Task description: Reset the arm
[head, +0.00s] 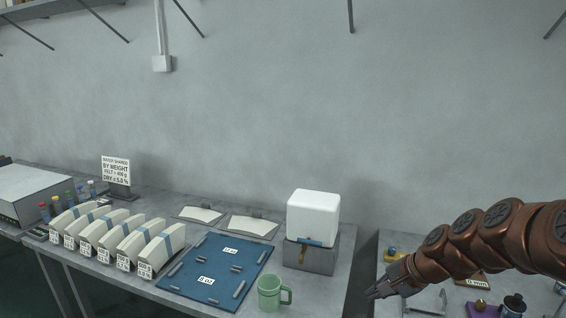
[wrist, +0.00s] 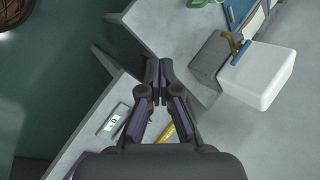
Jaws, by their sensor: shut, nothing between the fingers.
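My arm (head: 490,240) reaches in from the right edge of the head view. My gripper (head: 371,294) is at its end, above the gap between the two tables. In the wrist view my gripper (wrist: 159,62) has its fingertips together, with nothing between them. The gripper is apart from the objects around it, though its exact height cannot be told. The white block on a grey base (head: 313,216) stands to its left in the head view. The white block also shows in the wrist view (wrist: 258,75).
A green mug (head: 270,292) stands near the left table's front edge. A blue mat (head: 216,272) with small bars lies beside it. Several cream blocks with labels (head: 115,240) stand further left. The right table holds a dark canister (head: 513,304) and small items. The wall is behind.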

